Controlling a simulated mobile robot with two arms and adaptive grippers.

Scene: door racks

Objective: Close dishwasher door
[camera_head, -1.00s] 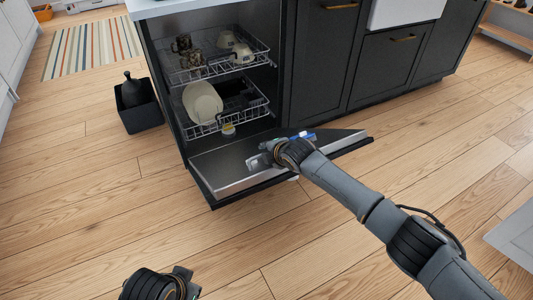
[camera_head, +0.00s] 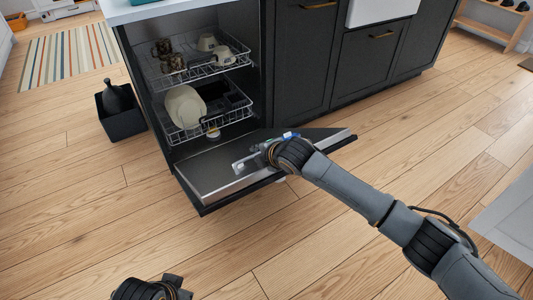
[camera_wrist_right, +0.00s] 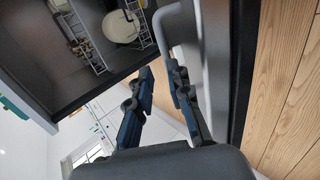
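The dishwasher (camera_head: 205,75) stands open in the head view, its black-edged door (camera_head: 215,175) folded down low above the floor. My right gripper (camera_head: 262,153) is over the door's inner face and hides part of it. In the right wrist view my right gripper (camera_wrist_right: 161,76) has its two dark fingers apart with a narrow gap, nothing visible between them. A grey bar-like handle (camera_wrist_right: 175,16) runs just beyond the fingertips beside the door edge; contact is unclear. My left gripper (camera_head: 172,284) is only partly in view at the bottom left, away from the door; its fingers are unclear.
Two wire racks (camera_head: 205,65) inside hold cups and a white plate (camera_head: 185,106). A black bin (camera_head: 120,118) stands left of the dishwasher. Dark cabinets (camera_head: 310,60) adjoin it on the right. Wooden floor in front is clear.

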